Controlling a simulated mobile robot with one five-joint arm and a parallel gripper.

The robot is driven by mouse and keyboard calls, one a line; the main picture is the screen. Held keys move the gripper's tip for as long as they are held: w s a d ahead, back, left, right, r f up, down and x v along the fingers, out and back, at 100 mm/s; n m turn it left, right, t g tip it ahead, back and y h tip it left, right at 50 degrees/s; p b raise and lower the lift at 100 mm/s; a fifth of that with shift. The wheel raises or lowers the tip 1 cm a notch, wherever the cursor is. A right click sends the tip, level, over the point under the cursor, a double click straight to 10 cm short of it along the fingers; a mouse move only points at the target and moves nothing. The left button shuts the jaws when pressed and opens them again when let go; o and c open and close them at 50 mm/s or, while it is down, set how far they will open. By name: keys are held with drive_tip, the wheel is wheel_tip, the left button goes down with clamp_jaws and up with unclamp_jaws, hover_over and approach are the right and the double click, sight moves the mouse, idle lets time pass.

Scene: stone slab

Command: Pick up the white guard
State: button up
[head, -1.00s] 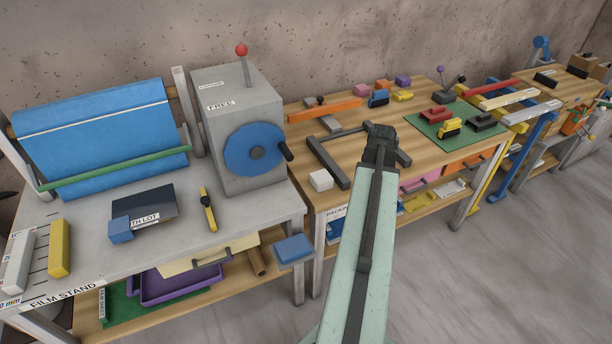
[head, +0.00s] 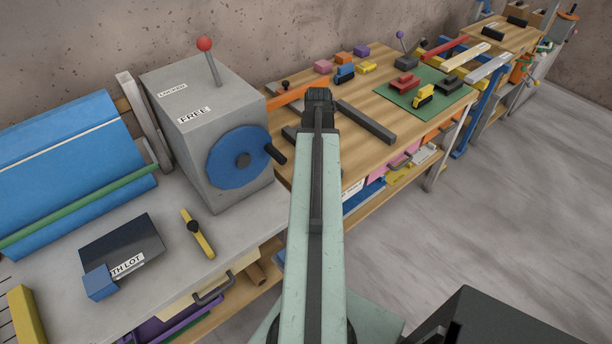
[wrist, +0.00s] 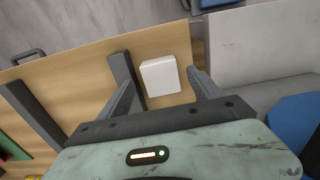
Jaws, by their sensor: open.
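The white guard appears as a small white block (wrist: 160,76) on the wooden bench top in the wrist view. My gripper (wrist: 161,84) is open, with one finger to each side of the block in that view. Whether the fingers are level with it or still above it I cannot tell. In the head view my gripper (head: 318,96) is at the far end of my arm over the wooden bench, its fingers not distinguishable. The block is hidden behind my arm there.
A dark grey bar (wrist: 125,80) lies close left of the block. A grey machine box (head: 205,130) with a blue handwheel (head: 238,157) stands left of my arm. A green mat (head: 425,92) with small coloured pieces lies farther right.

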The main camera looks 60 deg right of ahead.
wheel_tip(320, 180, down, 3)
drive_tip(key=shift+w+r+b, duration=0.15)
drive_tip(key=shift+r+b, duration=0.05)
drive_tip(key=shift+b, duration=0.65)
drive_tip(key=shift+r, duration=0.1)
drive_tip(key=f+b, duration=0.5)
drive_tip(key=shift+d+f, duration=0.15)
drive_tip(key=shift+d, duration=0.05)
drive_tip(key=shift+c, duration=0.3)
drive_tip(key=c, duration=1.1)
